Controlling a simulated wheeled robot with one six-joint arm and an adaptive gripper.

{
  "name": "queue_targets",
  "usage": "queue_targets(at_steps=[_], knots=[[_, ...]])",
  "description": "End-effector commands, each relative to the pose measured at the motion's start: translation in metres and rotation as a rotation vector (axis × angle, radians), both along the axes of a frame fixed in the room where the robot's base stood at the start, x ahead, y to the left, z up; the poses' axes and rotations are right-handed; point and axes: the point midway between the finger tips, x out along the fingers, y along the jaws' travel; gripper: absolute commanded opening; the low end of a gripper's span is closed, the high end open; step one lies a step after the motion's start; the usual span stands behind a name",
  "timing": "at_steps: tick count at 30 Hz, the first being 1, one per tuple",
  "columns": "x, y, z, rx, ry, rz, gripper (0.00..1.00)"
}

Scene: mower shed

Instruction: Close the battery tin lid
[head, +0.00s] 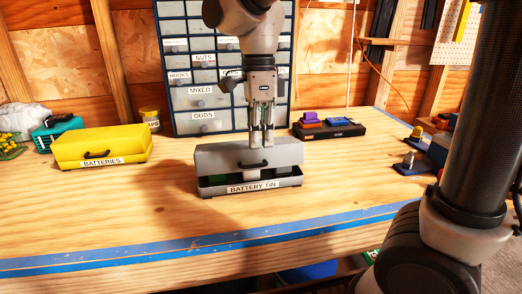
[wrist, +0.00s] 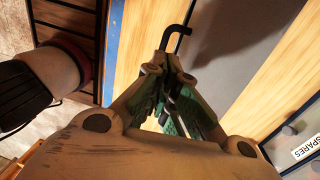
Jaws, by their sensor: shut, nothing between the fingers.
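The grey battery tin (head: 292,182) stands on the bench in the middle of the head view, its label facing front. Its grey lid (head: 222,156) with a black handle is partly open: a dark gap shows contents between lid and base at the front. My gripper (head: 262,143) points down at the lid, its fingers together and empty. In the wrist view, the fingertips (wrist: 168,66) appear beside the black handle (wrist: 178,32), with the grey lid (wrist: 235,45) to the right. I cannot tell whether the fingers touch the lid.
A yellow batteries box (head: 125,145) stands to the left. A labelled drawer cabinet (head: 185,75) stands behind the tin. A dark tray with coloured blocks (head: 345,131) is at the back right. The bench front, with blue edge tape (head: 200,243), is clear.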

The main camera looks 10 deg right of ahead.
Motion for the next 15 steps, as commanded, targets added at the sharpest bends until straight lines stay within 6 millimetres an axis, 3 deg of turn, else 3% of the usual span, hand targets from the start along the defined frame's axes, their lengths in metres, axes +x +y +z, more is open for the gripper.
queue_targets(at_steps=[6, 15], knots=[[-0.003, 0.0, -0.027, -0.001, 0.0, 0.001, 0.0], [-0.004, 0.0, -0.034, 0.0, -0.001, 0.001, 0.0]])
